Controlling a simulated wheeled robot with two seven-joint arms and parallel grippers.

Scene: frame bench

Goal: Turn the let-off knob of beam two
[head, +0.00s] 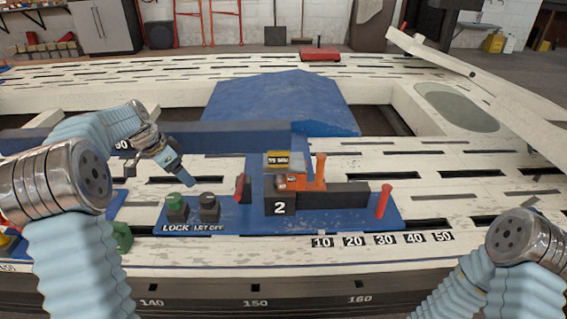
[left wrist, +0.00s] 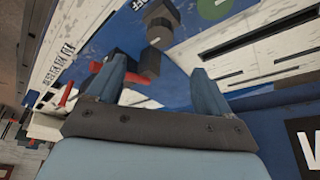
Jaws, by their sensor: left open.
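The let-off knob (head: 209,207) is a dark knob on the blue plate (head: 240,222), above the label "LET OFF". It stands right of the green lock knob (head: 176,207) and left of the block marked 2 (head: 280,208). My left gripper (head: 182,174) is above and slightly left of the let-off knob, apart from both knobs, pointing down and right. In the left wrist view its two fingers (left wrist: 157,82) are spread with nothing held between them. The dark let-off knob (left wrist: 162,22) shows beyond them near "OFF". My right forearm shows, but its gripper does not.
Beam two's orange and red parts (head: 298,182) and an upright red post (head: 383,201) stand right of the knobs. A dark blue beam (head: 230,137) runs behind them. A green fitting (head: 122,236) is at the left. The slotted white bench is mostly clear.

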